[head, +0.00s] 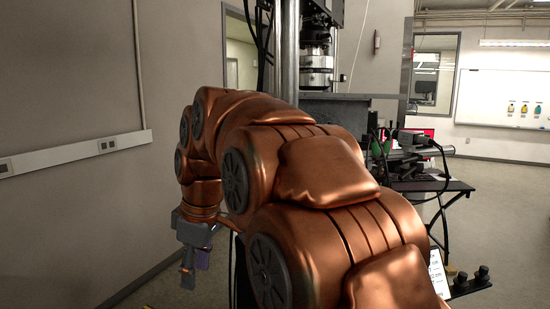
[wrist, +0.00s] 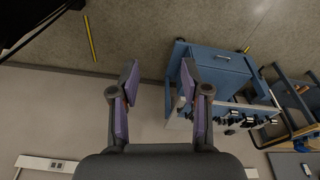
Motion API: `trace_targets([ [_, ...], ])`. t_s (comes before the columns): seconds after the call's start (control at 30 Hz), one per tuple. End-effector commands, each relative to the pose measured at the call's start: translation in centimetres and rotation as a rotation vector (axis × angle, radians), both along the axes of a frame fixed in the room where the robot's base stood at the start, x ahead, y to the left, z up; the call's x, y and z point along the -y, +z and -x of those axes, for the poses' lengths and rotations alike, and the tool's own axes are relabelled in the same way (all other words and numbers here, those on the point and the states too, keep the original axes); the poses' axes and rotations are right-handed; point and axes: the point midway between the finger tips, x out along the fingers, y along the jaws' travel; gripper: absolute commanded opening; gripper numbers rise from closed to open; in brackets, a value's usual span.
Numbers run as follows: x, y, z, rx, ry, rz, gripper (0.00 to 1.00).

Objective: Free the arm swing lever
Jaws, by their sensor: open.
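I cannot make out the arm swing lever in either view. A tall machine column (head: 290,50) with a round metal grip unit (head: 317,65) stands behind my arm in the head view. My copper-coloured arm hides much of its lower part. In the head view my gripper (head: 190,272) hangs low at the left, apart from the machine.
A blue cabinet (wrist: 222,65) stands right of my fingers in the wrist view, with a row of black-handled items (wrist: 240,118) beside it. A dark table (head: 430,185) with equipment stands at the right. A wall (head: 70,80) bounds the left. Floor at the far right is clear.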

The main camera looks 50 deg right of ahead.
Motion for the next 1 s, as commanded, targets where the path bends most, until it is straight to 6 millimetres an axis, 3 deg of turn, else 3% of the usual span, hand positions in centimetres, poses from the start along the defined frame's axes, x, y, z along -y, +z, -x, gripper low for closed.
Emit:
trace_targets([
  [0.2, 5.7, 5.3, -3.7, 0.112, 0.137, 0.061, 0.46],
  [0.47, 13.0, 10.8, -5.8, 0.219, 0.304, 0.178, 0.46],
  [0.8, 22.3, 16.6, -5.1, 0.295, 0.509, 0.383, 0.46],
  [1.0, 25.3, 18.5, -4.1, 0.303, 0.587, 0.474, 0.46],
])
